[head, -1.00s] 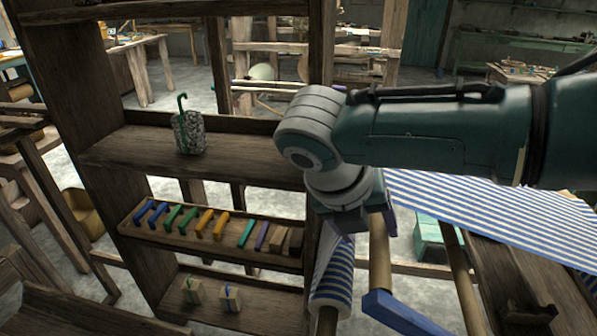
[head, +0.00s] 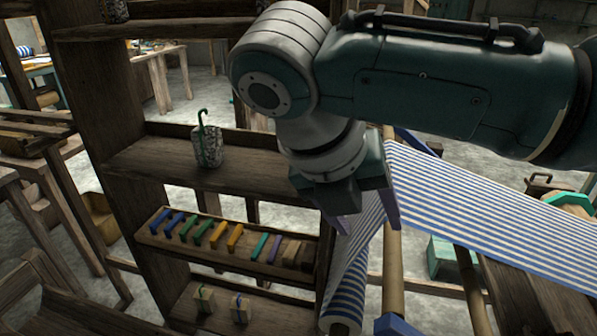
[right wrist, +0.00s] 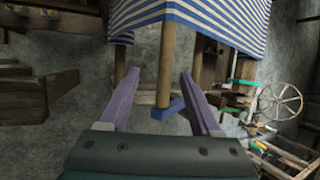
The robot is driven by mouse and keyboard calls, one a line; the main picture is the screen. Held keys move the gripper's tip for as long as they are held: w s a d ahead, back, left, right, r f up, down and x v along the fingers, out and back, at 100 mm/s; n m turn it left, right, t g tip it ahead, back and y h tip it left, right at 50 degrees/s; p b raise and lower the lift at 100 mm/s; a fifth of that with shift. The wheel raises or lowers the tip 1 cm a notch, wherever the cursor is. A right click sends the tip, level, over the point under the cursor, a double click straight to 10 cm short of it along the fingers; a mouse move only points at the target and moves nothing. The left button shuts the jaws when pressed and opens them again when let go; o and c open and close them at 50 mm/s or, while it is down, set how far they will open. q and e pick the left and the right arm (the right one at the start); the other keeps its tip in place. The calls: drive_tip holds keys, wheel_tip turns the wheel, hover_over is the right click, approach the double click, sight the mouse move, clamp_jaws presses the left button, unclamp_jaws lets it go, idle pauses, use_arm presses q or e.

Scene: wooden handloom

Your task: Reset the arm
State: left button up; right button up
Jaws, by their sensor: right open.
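My right arm reaches in from the right in the head view, bent at a grey joint. Its gripper (head: 364,218) points down in front of the shelf's right side, beside the striped cloth. In the right wrist view the two purple fingers of this gripper (right wrist: 159,76) stand wide apart with nothing held between them. A wooden post and a blue block (right wrist: 168,110) show beyond the fingers. My left gripper is in neither current view.
A wooden shelf (head: 160,160) holds a speckled pot (head: 208,147) and a rack (head: 160,240) of several coloured pieces. Blue-white striped cloth (head: 480,205) spans the loom at right, with wooden poles (head: 393,270) below. A spoked wheel (right wrist: 280,105) stands right in the wrist view.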

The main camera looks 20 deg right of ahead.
drive_tip(key=s+a+f+m+y, duration=0.65)
drive_tip(key=s+a+m, duration=0.25)
drive_tip(key=s+m, duration=0.3)
drive_tip(key=s+d+r+m+t, duration=0.2)
drive_tip(key=s+d+m, duration=0.65)
drive_tip(key=m, duration=0.65)
wheel_tip(320, 180, up, 36)
drive_tip(key=d+m+p, duration=0.1)
drive_tip(key=p, duration=3.4)
drive_tip(key=shift+s+d+f+m, duration=0.2)
drive_tip(key=shift+d+f+m, duration=0.05)
drive_tip(key=shift+d+m, duration=0.05)
drive_tip(key=shift+f+h, duration=0.1)
drive_tip(key=shift+h, duration=0.15)
